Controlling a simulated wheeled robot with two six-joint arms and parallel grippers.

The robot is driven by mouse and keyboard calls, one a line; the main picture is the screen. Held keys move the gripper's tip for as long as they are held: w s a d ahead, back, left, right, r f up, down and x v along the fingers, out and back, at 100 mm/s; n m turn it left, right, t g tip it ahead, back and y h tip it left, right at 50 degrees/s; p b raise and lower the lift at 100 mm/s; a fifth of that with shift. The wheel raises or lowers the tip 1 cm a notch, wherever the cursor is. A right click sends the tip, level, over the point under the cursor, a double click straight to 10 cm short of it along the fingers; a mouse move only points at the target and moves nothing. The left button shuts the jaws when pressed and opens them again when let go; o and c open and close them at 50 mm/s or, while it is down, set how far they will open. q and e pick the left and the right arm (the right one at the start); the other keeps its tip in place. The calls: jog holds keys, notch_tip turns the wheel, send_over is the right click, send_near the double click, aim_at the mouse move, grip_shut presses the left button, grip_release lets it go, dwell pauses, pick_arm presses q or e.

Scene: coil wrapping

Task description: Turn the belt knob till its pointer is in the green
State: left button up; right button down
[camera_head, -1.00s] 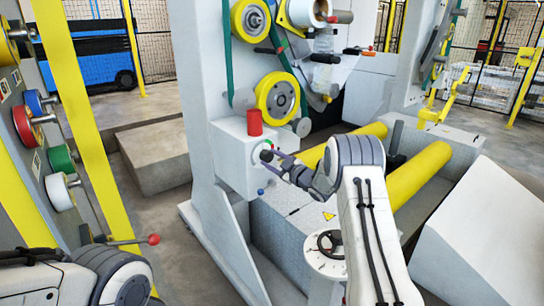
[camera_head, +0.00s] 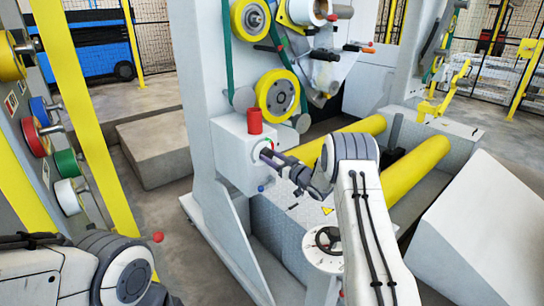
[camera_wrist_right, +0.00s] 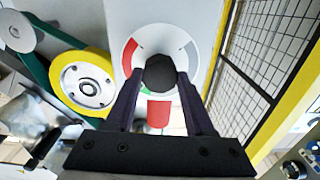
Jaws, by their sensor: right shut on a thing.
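The belt knob (camera_wrist_right: 160,73) is a dark round knob on the front of a white box (camera_head: 229,160). Around it in the right wrist view is a dial (camera_wrist_right: 126,62) with red, green and grey parts. My right gripper (camera_wrist_right: 159,85) is shut on the knob, one dark finger on each side. In the head view the right gripper (camera_head: 267,153) reaches the box from the right and mostly hides the knob. I cannot make out the pointer. My left gripper is out of view; only part of my left arm shows at the bottom left.
A red cylinder (camera_head: 254,121) stands on top of the box. A yellow-rimmed wheel (camera_head: 278,95) is just above it, beside a green belt (camera_head: 227,55). Yellow rollers (camera_head: 416,169) lie to the right.

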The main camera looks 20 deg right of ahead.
jog(key=shift+f, duration=0.2)
dwell(0.3)
jog(key=shift+c, duration=1.3)
grip_release()
jog(key=shift+s+d, duration=0.1)
jog(key=shift+r, duration=0.1)
jog(key=v, duration=1)
jog(key=shift+s, duration=0.2)
